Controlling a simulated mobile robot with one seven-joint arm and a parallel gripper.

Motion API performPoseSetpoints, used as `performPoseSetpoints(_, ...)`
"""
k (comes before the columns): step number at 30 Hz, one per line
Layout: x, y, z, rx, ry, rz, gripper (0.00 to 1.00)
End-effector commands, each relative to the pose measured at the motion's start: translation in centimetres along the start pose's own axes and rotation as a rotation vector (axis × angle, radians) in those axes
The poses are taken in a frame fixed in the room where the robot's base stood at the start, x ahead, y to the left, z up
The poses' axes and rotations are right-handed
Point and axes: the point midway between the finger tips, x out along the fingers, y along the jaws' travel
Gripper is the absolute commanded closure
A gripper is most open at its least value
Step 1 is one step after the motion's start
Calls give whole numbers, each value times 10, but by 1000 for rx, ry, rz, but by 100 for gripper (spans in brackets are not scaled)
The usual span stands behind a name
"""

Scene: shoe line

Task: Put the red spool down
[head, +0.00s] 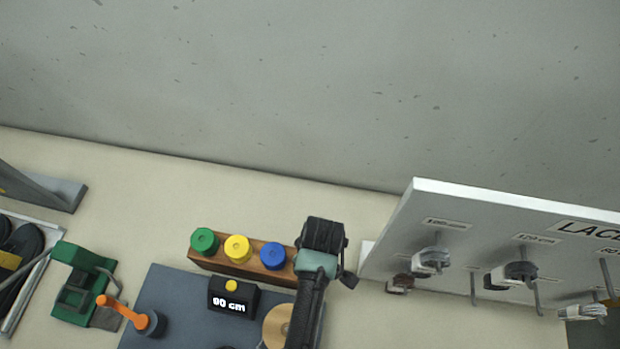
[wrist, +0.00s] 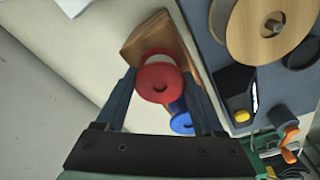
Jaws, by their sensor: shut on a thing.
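The red spool (wrist: 160,82) is between the two fingers of my gripper (wrist: 160,74) in the wrist view, with its round end facing the camera. It is lined up over the bare end of the wooden rack (wrist: 148,35); I cannot tell whether it touches the wood. In the head view my gripper (head: 322,235) is at the right end of the rack (head: 222,266), and the red spool is hidden there. The blue spool (head: 273,256) stands just left of my gripper, and it also shows in the wrist view (wrist: 182,122), close to the red one.
Yellow (head: 237,248) and green (head: 205,241) spools stand farther left on the rack. A white lace board (head: 400,235) with hooks stands close on the right.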

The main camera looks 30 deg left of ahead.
Motion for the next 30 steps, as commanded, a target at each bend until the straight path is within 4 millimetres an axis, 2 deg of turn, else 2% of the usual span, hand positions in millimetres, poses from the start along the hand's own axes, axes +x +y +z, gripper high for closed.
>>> performPoseSetpoints(1,1,0,0,0,0,0,25)
performPoseSetpoints(5,0,0,0,0,0,0,1)
performPoseSetpoints(12,-1,0,0,0,0,0,0)
performPoseSetpoints(17,-10,1,-1,0,2,2,0)
performPoseSetpoints(20,-23,1,-1,1,3,4,0)
performPoseSetpoints(30,-90,1,-1,1,4,4,0)
